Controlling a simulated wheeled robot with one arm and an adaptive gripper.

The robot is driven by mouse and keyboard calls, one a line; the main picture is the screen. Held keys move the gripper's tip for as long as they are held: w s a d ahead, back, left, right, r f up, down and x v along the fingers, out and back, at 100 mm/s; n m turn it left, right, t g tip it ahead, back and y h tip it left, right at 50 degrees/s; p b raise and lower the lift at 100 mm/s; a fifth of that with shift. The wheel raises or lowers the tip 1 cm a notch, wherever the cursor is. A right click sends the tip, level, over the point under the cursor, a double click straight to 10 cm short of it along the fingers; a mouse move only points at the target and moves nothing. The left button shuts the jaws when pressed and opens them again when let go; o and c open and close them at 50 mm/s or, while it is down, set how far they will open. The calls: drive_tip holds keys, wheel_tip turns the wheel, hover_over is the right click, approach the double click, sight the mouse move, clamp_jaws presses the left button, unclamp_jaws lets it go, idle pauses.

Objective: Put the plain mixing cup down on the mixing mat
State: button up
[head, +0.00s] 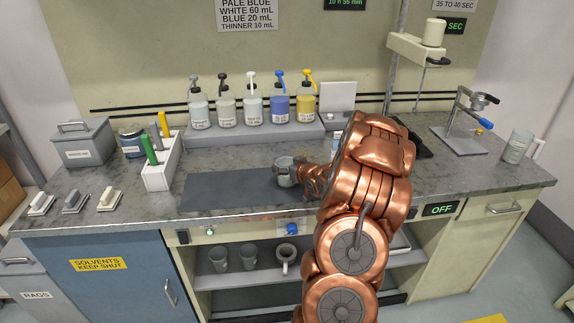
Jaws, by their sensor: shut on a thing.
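The plain mixing cup (285,162) is in my gripper (288,176), which is shut around it. The cup looks upright and shows over the right part of the dark mixing mat (226,189). I cannot tell whether the cup's base touches the mat. My copper arm comes in from the lower right and hides the area right of the mat. The mat's left and middle parts look bare.
Several pump bottles (252,107) stand on a raised shelf behind the mat. A white holder (162,173) with green and yellow handles stands left of it. A clear measuring jug (518,147) is at far right. More cups (218,259) stand on the shelf below.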

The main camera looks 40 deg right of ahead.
drive_tip(key=shift+f, duration=0.3)
drive_tip(key=o, duration=1.2)
drive_tip(key=shift+o, duration=0.2)
